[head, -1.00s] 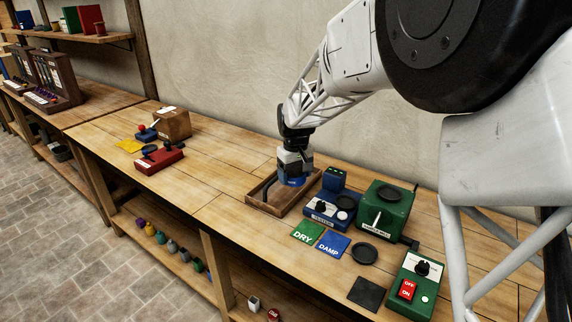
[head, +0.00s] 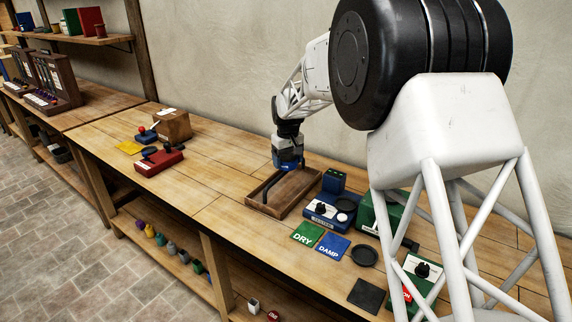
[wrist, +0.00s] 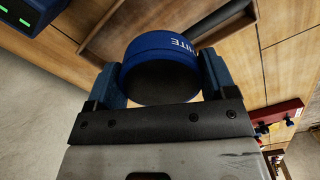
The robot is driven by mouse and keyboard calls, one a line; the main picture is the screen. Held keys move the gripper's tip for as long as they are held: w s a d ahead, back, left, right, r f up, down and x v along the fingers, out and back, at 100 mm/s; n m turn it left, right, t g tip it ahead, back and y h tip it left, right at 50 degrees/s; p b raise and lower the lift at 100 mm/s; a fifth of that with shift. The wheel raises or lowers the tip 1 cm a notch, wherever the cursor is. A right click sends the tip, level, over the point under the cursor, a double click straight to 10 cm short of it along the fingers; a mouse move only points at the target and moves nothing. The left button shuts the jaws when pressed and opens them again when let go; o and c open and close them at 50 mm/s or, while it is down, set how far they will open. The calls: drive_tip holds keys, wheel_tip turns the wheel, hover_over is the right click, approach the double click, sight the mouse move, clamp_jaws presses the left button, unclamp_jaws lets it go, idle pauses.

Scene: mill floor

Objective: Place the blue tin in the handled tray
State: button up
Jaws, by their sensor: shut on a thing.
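The blue tin (wrist: 158,55) is round, with white lettering of which "ITE" shows in the wrist view. My gripper (wrist: 162,85) is shut on it, a finger on each side. In the head view my gripper (head: 287,164) holds it at the far-left end of the handled tray (head: 292,191). The tin is hard to separate from the blue fingers there, and I cannot tell its exact height over the bench. The tray is a shallow brown wooden box with a dark bar-like handle (head: 264,189). Its visible floor looks empty. Part of it also shows in the wrist view (wrist: 108,28).
Right of the tray stand a blue scale-like device (head: 322,216), a small blue box (head: 334,180) and a green machine (head: 370,210), partly behind my arm. Green "DRY" (head: 306,234) and blue "DAMP" (head: 332,246) cards lie in front.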

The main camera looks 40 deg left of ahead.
sight(286, 155)
drive_tip(key=shift+w+a+f, duration=0.1)
drive_tip(key=shift+w+a, duration=1)
drive_tip(key=shift+f, duration=1.75)
drive_tip(key=shift+f, duration=0.1)
drive_tip(key=o, duration=1)
wheel_tip(286, 155, up, 12)
drive_tip(key=shift+r, duration=0.1)
drive_tip(key=shift+d, duration=0.1)
